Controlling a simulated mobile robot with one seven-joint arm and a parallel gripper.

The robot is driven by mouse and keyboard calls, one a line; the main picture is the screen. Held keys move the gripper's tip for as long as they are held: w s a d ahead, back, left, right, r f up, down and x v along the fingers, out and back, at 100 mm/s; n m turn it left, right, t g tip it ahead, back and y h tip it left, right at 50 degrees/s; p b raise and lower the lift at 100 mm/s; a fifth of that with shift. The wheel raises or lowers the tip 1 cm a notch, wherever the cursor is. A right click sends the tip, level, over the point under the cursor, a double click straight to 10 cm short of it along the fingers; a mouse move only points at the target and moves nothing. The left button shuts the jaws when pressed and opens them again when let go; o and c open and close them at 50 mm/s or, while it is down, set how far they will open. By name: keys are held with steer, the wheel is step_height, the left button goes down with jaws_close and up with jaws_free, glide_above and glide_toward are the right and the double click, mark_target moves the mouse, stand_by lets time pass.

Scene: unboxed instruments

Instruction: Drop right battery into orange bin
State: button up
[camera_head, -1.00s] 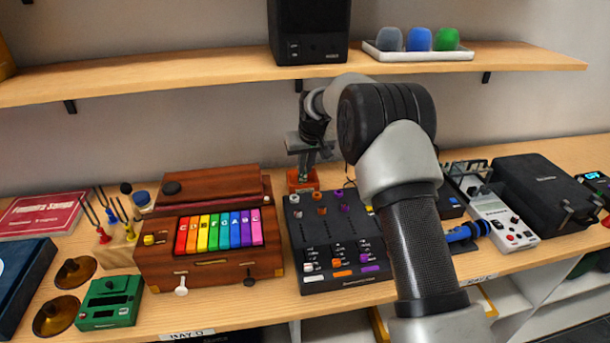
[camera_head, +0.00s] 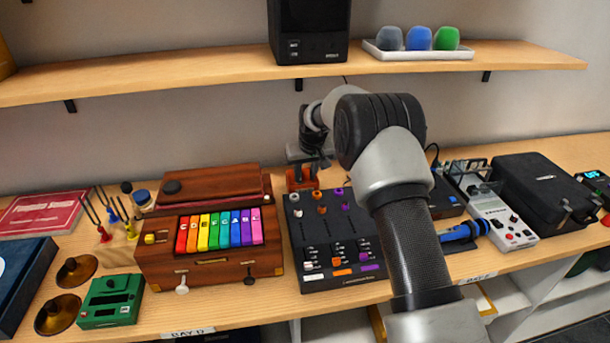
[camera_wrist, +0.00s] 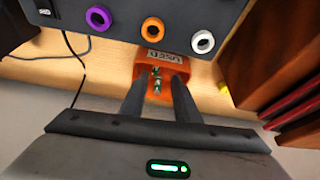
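The small orange bin (camera_wrist: 150,56), with a label on its front, stands at the back of the wooden counter. It also shows in the head view (camera_head: 303,184), behind the black module. My gripper (camera_wrist: 160,76) points down over the bin with its two fingers spread apart. The gripper also shows in the head view (camera_head: 306,175), just above the bin. Small green and silver battery-like pieces (camera_wrist: 156,82) show between the fingers, apparently inside the bin. I cannot tell which of them is the right battery. The fingers hide parts of the bin's opening.
A black module (camera_head: 335,235) with coloured knobs and sockets stands in front of the bin. A wooden box with rainbow keys (camera_head: 212,255) is to its left. A shelf (camera_head: 190,75) runs above. A dark cable (camera_wrist: 78,85) lies beside the bin.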

steer(key=s+d+f+v, duration=0.1)
steer(key=s+v, duration=0.1)
steer(key=v, duration=0.9)
steer(key=s+d+f+v, duration=0.1)
steer(key=d+v, duration=0.1)
steer(key=v, duration=1)
steer(key=s+d+r+m+t, duration=0.1)
steer(key=s+d+r, duration=0.25)
steer(key=s, duration=0.35)
steer(key=s+d+r+m, duration=0.15)
steer(key=s+r, duration=0.25)
steer(key=s, duration=0.4)
steer(key=s+d+p, duration=0.1)
steer(key=s+d, duration=0.1)
steer(key=s, duration=0.8)
steer(key=s+d+f+h+p, duration=0.1)
steer(key=s+d, duration=0.1)
steer(key=s, duration=0.9)
steer(key=shift+d+m, duration=0.25)
steer(key=shift+m, duration=0.1)
